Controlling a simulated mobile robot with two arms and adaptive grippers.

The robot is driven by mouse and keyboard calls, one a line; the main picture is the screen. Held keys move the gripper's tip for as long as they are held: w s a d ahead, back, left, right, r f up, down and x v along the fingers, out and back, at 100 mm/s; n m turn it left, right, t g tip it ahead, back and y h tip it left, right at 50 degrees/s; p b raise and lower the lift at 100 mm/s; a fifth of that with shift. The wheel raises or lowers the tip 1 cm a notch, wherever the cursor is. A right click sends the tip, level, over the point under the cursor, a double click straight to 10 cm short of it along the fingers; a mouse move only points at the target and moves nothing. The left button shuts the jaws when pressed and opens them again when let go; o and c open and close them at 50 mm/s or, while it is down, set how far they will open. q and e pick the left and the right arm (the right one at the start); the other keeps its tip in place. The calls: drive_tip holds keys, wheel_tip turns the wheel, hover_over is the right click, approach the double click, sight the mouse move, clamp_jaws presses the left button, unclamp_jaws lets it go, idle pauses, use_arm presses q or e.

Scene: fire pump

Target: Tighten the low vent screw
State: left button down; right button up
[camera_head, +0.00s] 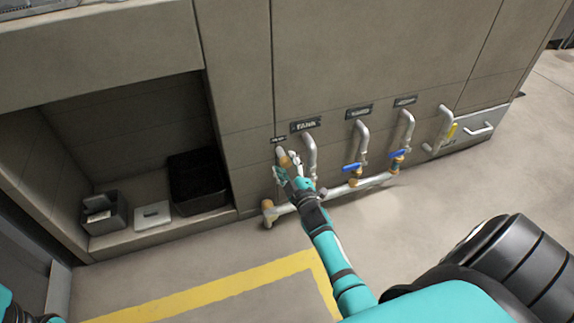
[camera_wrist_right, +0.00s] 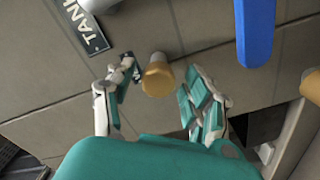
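A brass, round-headed knob, apparently the low vent screw (camera_head: 283,157), sits on the panel face below a small dark label, left of the first grey pipe. In the right wrist view the brass knob (camera_wrist_right: 157,77) shows head-on. My right gripper (camera_head: 289,166) is at the knob. In the wrist view the right gripper (camera_wrist_right: 160,88) is open, with one finger on each side of the knob and gaps between. I cannot tell how far the screw is turned in. My left gripper is out of view; only bits of my left arm show at the lower left corner.
Grey pipes (camera_head: 362,140) with blue-handled valves (camera_head: 351,168) run to the right above a low horizontal pipe (camera_head: 345,190). A blue lever (camera_wrist_right: 255,30) and a TANK label (camera_wrist_right: 82,25) are close by. An open alcove holds a black bin (camera_head: 197,182). The floor in front is clear.

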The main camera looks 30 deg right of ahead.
drive_tip(key=v, duration=1.2)
idle(0.4)
